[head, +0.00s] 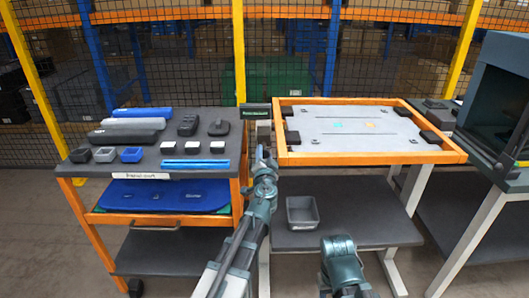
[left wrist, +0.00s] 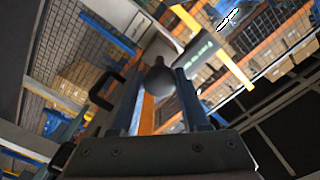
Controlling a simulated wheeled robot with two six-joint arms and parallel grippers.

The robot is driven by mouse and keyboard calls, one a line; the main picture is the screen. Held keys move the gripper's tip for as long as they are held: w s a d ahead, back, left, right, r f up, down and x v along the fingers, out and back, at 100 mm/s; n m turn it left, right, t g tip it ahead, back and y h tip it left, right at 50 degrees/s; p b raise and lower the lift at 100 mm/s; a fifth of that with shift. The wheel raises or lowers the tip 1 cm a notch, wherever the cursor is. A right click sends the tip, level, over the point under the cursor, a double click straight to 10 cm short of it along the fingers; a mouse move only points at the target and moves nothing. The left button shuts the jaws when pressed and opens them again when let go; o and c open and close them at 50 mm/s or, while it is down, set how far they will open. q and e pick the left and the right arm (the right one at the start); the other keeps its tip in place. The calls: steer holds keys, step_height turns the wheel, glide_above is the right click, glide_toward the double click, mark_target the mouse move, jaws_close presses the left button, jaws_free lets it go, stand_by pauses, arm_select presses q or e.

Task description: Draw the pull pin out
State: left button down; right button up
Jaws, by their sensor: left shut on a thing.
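The pull pin's dark rounded knob (left wrist: 160,78) shows in the left wrist view between the two fingers of my left gripper (left wrist: 156,100). The gripper is shut on it. In the head view my left gripper (head: 264,154) is at the gap between the left cart and the orange-framed table, just below a small dark block with a green label (head: 256,110). The pin itself is hidden behind the gripper there, and I cannot tell how deep its shank sits. My right gripper is not in view; only part of that arm shows at the bottom.
The left cart (head: 75,182) carries black, grey and blue parts. The orange-framed table (head: 370,157) holds a grey plate with dark corner blocks. A grey bin (head: 302,212) stands on the shelf below. A dark cabinet (head: 495,100) is at the right, mesh fencing behind.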

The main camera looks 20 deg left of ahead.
arm_select(q)
steer(key=shift+v, duration=0.85)
steer(key=shift+c, duration=1.9)
jaws_free()
steer(key=shift+s, duration=0.1)
